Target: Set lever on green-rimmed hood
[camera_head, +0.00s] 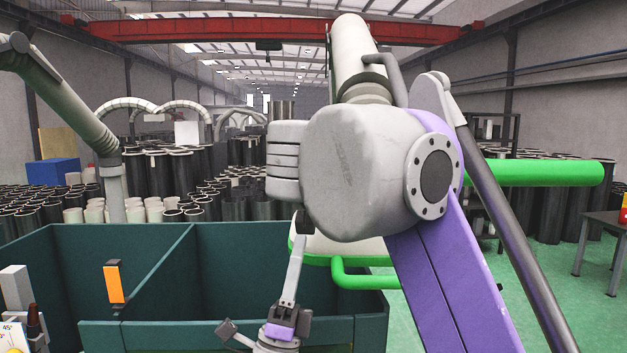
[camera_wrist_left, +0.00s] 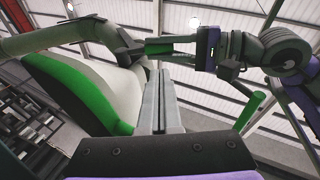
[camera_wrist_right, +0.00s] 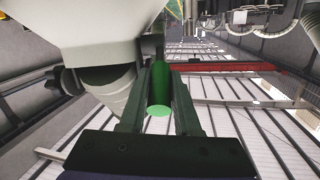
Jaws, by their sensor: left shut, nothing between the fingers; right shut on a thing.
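The hood (camera_head: 340,244) is pale with a thick green rim and stands behind my right arm, which hides much of it. It fills the left of the left wrist view (camera_wrist_left: 112,98). My right gripper (camera_wrist_right: 161,72) is shut on a green rod, which looks like the lever (camera_wrist_right: 158,95); its round end shows between the fingers. In the head view my arm hides this grip. My left gripper (camera_head: 302,222) points upward in front of the hood. Its fingers (camera_wrist_left: 160,76) are shut and empty, beside the hood's rim.
A thick green bar (camera_head: 545,172) juts right behind my right arm, and a curved green tube (camera_head: 365,279) runs below the hood. A dark green partitioned bin (camera_head: 60,245) stands at the lower left. A dark table (camera_head: 605,222) is at the right; green floor lies before it.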

